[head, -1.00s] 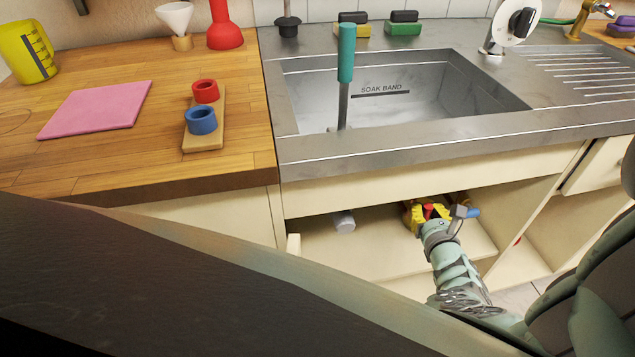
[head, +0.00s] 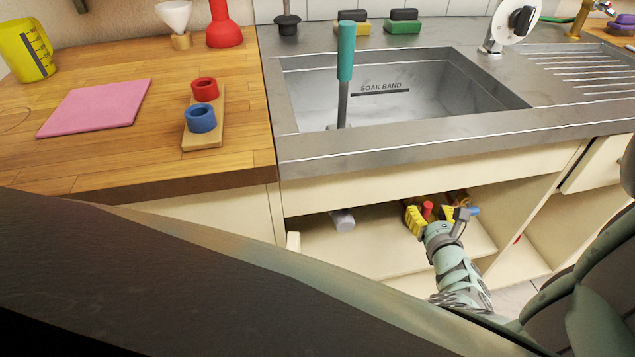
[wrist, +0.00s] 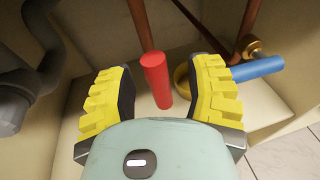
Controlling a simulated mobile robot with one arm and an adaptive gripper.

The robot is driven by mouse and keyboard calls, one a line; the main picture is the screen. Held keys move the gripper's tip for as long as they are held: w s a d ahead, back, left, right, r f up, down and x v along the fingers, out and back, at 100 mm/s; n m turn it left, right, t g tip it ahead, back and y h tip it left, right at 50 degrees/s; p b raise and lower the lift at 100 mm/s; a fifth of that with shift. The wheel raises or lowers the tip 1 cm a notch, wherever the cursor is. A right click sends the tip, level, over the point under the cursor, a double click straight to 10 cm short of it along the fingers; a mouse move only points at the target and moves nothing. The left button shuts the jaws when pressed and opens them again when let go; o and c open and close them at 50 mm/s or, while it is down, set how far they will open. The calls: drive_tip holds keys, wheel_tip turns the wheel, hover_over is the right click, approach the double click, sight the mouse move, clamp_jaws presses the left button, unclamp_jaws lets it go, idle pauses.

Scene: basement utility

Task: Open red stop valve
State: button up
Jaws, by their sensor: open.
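The red valve handle (wrist: 157,80) is a short red cylinder standing out between my fingers in the wrist view. In the head view the red handle (head: 427,209) shows inside the open cabinet under the sink. My gripper (wrist: 160,92) is open, with one yellow ribbed finger on each side of the handle and a visible gap on both sides. In the head view my gripper (head: 432,216) reaches into the cabinet. The valve body behind the handle is mostly hidden.
A blue handle (wrist: 257,68) on a brass fitting (wrist: 250,46) lies close to my right finger. Copper pipes (wrist: 190,14) run behind, and a grey drain pipe (wrist: 14,100) is at the left.

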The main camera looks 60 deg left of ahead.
drive_tip(key=shift+s+d, duration=0.5)
drive_tip(key=shift+s, duration=0.1)
drive_tip(key=v, duration=0.9)
drive_tip(key=shift+d, duration=0.25)
